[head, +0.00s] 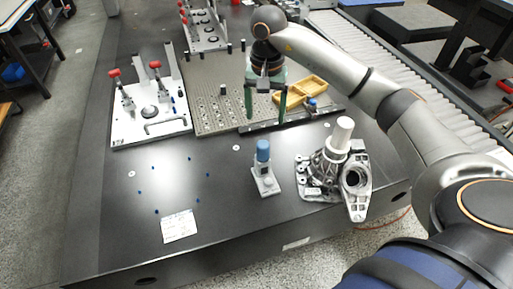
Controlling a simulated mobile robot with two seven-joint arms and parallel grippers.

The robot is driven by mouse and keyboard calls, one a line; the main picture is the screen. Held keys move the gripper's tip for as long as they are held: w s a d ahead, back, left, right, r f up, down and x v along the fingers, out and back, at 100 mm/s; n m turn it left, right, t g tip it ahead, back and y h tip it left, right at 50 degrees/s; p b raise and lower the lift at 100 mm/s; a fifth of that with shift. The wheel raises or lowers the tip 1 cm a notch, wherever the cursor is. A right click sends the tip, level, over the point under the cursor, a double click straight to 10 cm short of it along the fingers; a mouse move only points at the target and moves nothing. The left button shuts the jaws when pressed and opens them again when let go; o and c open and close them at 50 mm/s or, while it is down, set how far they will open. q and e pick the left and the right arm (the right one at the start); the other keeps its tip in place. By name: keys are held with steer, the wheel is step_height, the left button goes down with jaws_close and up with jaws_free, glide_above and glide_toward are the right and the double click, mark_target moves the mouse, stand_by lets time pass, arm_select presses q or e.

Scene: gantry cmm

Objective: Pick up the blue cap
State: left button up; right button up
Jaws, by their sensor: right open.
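A blue cap (263,150) sits upright on top of a small grey stand (266,184) near the front middle of the dark table. My right gripper (265,119) has green fingers. It is open with nothing seen between its fingers. In the picture it hangs just above and behind the blue cap, apart from it, in front of the perforated plate. The height of the fingertips over the table is hard to tell. My left gripper is not in view.
A grey metal casting (322,168) with a white cylinder (341,133) stands right of the stand. A perforated plate (215,95), yellow tray (313,87) and white clamp fixture (130,127) lie behind. A white card (179,226) and small blue dots mark the otherwise clear front left.

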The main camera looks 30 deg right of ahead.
glide_above(263, 143)
steer(key=f, duration=0.6)
steer(key=shift+s+d, duration=0.1)
steer(key=shift+s, duration=0.1)
steer(key=shift+w+f+p, duration=0.15)
steer(key=shift+f+p, duration=0.3)
steer(key=shift+f, duration=2.65)
jaws_close()
